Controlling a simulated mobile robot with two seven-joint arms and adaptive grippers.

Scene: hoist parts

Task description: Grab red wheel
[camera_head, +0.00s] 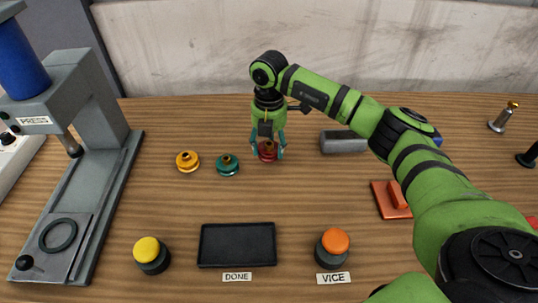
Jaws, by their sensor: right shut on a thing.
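The red wheel (267,151) is at the back middle of the wooden table, at the right end of a short row of wheels. My right gripper (268,152) points down over it, with a finger on each side, and is shut on it. The fingers partly hide the wheel, and I cannot tell whether it is off the table. My left gripper does not show.
A yellow wheel (187,161) and a green wheel (227,165) stand left of the gripper. A grey cylinder (343,142) lies to its right. A press (75,150) stands at the left. A black tray (237,245), a yellow button (151,254) and an orange button (332,247) are in front.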

